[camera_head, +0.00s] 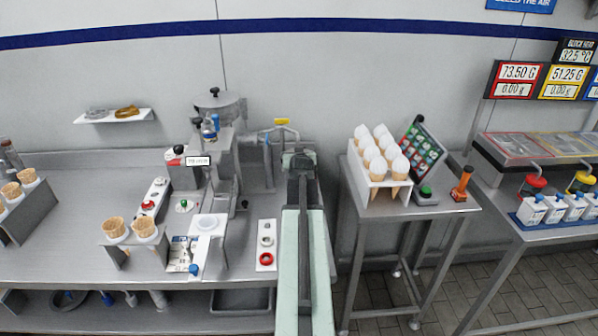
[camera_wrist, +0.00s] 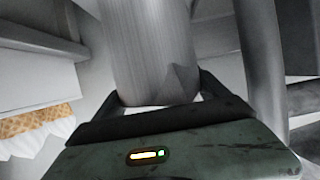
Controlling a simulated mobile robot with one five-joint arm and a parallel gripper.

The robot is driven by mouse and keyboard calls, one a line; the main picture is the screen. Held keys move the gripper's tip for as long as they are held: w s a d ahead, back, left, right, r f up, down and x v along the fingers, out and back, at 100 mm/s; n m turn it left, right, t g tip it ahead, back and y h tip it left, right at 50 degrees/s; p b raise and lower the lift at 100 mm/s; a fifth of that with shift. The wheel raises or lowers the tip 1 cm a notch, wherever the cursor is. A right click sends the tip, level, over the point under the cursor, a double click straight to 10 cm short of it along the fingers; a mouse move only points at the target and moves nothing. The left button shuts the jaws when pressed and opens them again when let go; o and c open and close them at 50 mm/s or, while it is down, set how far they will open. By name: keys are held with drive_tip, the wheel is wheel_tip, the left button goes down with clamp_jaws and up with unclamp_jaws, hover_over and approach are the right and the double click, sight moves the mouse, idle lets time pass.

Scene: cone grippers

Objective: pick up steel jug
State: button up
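A brushed steel cylinder, which looks like the body of the steel jug (camera_wrist: 150,45), fills the upper middle of the wrist view. My gripper (camera_wrist: 160,95) has its dark fingers on either side of the cylinder's near end. A small bright gap shows by the right finger, and I cannot tell whether the fingers touch the steel. In the head view my pale green arm reaches away from the bottom centre towards the wall, and its far end (camera_head: 299,162) is beside the steel machine. The jug is not clearly visible there, and my arm covers that spot.
The steel machine (camera_head: 215,125) stands left of my arm on the steel counter (camera_head: 75,205). Cones (camera_wrist: 38,122) also show at left in the wrist view.

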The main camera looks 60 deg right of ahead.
drive_tip(key=shift+c, duration=0.9)
drive_tip(key=shift+r, duration=0.15)
